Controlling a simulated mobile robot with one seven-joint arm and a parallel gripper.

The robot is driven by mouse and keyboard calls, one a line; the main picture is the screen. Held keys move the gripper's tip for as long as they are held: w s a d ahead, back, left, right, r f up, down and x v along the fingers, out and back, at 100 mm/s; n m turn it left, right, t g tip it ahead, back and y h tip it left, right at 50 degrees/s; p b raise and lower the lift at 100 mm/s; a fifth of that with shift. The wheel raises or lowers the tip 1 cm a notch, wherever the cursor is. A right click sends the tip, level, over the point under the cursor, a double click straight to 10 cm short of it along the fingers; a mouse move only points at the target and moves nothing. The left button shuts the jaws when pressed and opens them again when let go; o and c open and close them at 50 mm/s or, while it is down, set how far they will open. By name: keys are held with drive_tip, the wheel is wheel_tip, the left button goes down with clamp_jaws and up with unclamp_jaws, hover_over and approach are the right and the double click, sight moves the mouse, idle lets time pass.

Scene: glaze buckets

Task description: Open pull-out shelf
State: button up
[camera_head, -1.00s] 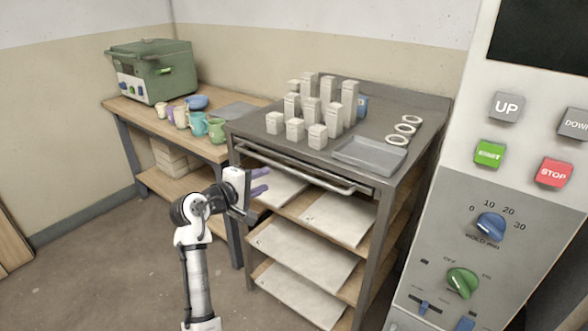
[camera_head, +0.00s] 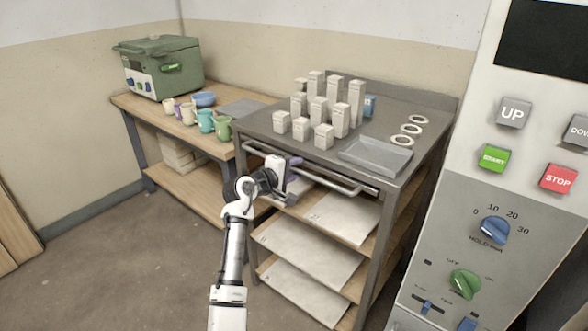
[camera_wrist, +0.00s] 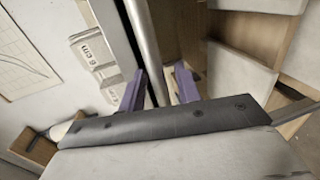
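The pull-out shelf sits under the grey top of a metal rack, with a long metal bar handle (camera_head: 335,186) across its front. The shelf looks pushed in. My gripper (camera_head: 294,168) is at the left part of this handle and hides some of it. In the wrist view, my two purple fingers (camera_wrist: 160,82) are apart, and the metal bar (camera_wrist: 143,35) runs between them. The fingers look open around the bar; contact is not clear.
Several pale posts (camera_head: 318,112), a grey tray (camera_head: 375,155) and white rings (camera_head: 411,129) stand on the rack top. Pale boards (camera_head: 312,250) lie on the shelves below. A wooden table (camera_head: 160,118) with cups is at left, a control panel (camera_head: 500,210) at right.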

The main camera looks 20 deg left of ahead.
clamp_jaws()
drive_tip(key=shift+s, duration=0.1)
drive_tip(key=f+p+v, duration=0.2)
drive_tip(key=v, duration=0.9)
drive_tip(key=f+p+v, duration=0.2)
drive_tip(key=v, duration=0.9)
drive_tip(key=shift+p+v, duration=0.3)
drive_tip(key=shift+v, duration=0.5)
drive_tip(key=shift+f, duration=0.3)
unclamp_jaws()
drive_tip(key=shift+s, duration=0.1)
drive_tip(key=b+v, duration=0.2)
drive_tip(key=v, duration=1.1)
drive_tip(key=shift+s+a+r, duration=0.15)
drive_tip(key=shift+s, duration=0.15)
